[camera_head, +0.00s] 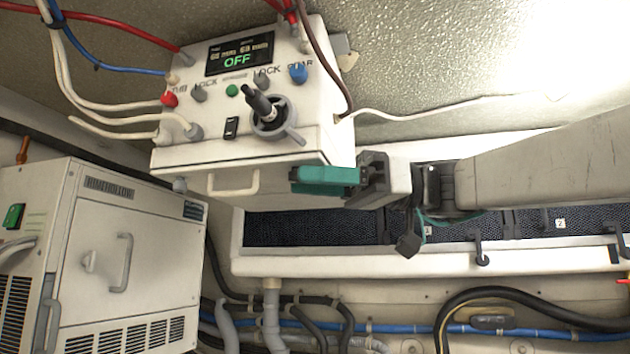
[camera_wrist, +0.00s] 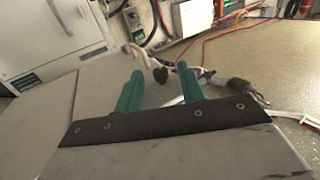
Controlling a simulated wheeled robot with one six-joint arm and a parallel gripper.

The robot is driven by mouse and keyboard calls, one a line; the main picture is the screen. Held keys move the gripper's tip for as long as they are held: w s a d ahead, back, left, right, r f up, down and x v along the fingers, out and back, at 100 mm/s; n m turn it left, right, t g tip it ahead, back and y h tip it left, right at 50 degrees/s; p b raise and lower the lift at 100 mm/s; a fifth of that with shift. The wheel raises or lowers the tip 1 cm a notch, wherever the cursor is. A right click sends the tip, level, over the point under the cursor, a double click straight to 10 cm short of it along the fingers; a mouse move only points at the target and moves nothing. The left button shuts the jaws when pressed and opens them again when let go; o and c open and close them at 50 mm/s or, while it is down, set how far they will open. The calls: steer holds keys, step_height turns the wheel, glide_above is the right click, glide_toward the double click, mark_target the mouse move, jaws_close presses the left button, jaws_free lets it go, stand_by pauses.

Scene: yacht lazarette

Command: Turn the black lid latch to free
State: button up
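A white box (camera_head: 180,155) with a control panel hangs at the upper middle of the head view. Its top has a black-handled lever (camera_head: 262,105) on a dark round base with a grey arm. A small black rectangular piece (camera_head: 232,128) sits left of the lever. I cannot tell for sure which one is the lid latch. My gripper (camera_head: 296,180) has teal fingers and is beside the box's front, right of its pale handle (camera_head: 233,183). In the wrist view the fingers (camera_wrist: 161,80) stand apart with nothing held; dark parts show beyond them.
The display (camera_head: 240,54) reads OFF; a red knob (camera_head: 168,99), a blue knob (camera_head: 298,72) and cables surround it. A white cabinet (camera_head: 110,250) stands at left. Hooks (camera_head: 482,250) and a dark-lined tray (camera_head: 300,265) lie below my arm. Pipes run along the bottom.

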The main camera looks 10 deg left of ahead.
steer(key=shift+a, duration=0.1)
jaws_close()
steer(key=shift+s+m+t, duration=0.15)
steer(key=shift+m+t, duration=0.15)
steer(key=shift+t, duration=0.1)
steer(key=shift+s+m+t+y, duration=0.1)
steer(key=shift+s+m+t, duration=0.2)
steer(key=shift+m+t, duration=1.45)
steer(key=shift+s+m+t+y, duration=0.1)
steer(key=shift+s+m+t, duration=0.15)
steer(key=shift+m+t, duration=1.5)
steer(key=shift+s+m+t+y, duration=0.1)
steer(key=shift+s+m+t, duration=0.35)
steer(key=shift+t, duration=2.35)
steer(key=shift+w+m+t, duration=0.15)
steer(key=shift+m+t, duration=0.15)
steer(key=shift+m, duration=0.05)
